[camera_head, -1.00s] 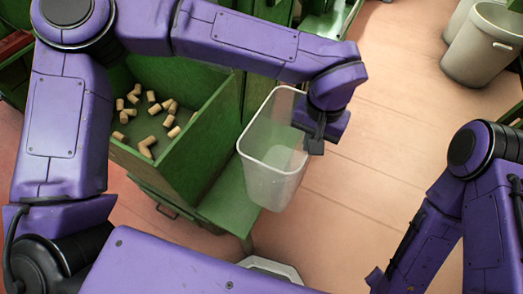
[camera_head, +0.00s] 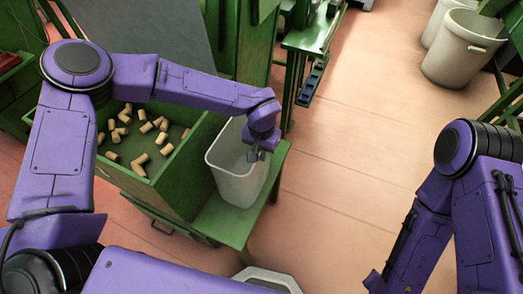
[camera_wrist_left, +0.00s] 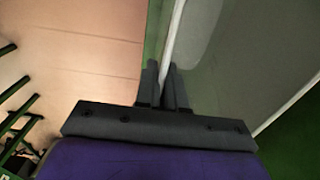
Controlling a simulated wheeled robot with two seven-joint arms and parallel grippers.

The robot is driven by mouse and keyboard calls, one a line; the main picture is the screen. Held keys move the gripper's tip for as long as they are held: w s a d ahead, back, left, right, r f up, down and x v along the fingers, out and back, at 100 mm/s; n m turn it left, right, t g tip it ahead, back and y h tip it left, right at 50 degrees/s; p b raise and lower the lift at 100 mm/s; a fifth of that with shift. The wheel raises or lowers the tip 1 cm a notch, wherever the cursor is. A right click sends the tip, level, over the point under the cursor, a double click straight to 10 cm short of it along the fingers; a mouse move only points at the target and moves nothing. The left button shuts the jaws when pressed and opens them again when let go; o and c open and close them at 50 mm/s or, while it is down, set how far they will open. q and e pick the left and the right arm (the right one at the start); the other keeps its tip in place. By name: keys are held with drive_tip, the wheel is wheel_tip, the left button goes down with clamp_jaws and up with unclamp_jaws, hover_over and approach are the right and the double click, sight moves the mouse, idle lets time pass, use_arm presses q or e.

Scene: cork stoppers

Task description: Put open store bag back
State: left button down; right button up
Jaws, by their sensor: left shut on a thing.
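The open store bag looks like a tall, pale, translucent bin (camera_head: 238,180) with an open top. It is upright at the green ledge (camera_head: 222,220) beside the cork box; I cannot tell whether its base rests there. My left gripper (camera_head: 257,153) is shut on its right rim. In the left wrist view the bag's thin white wall (camera_wrist_left: 172,45) runs between the fingers of my left gripper (camera_wrist_left: 166,86). The bag looks empty, though its bottom is hidden. My right arm shows at the right, but its gripper is out of view.
A green box (camera_head: 185,185) with several corks (camera_head: 140,162) stands just left of the bag. A green bench (camera_head: 312,35) is behind. Grey-white bins (camera_head: 455,55) stand at the far right. The floor (camera_head: 340,150) right of the ledge is clear.

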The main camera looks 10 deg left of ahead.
use_arm(q)
drive_tip(key=c, duration=1.2)
unclamp_jaws()
drive_tip(key=shift+f, duration=0.1)
wheel_tip(320, 180, up, 12)
drive_tip(key=shift+s+r+b, duration=0.1)
drive_tip(key=shift+r+b, duration=0.1)
drive_tip(key=shift+b, duration=0.15)
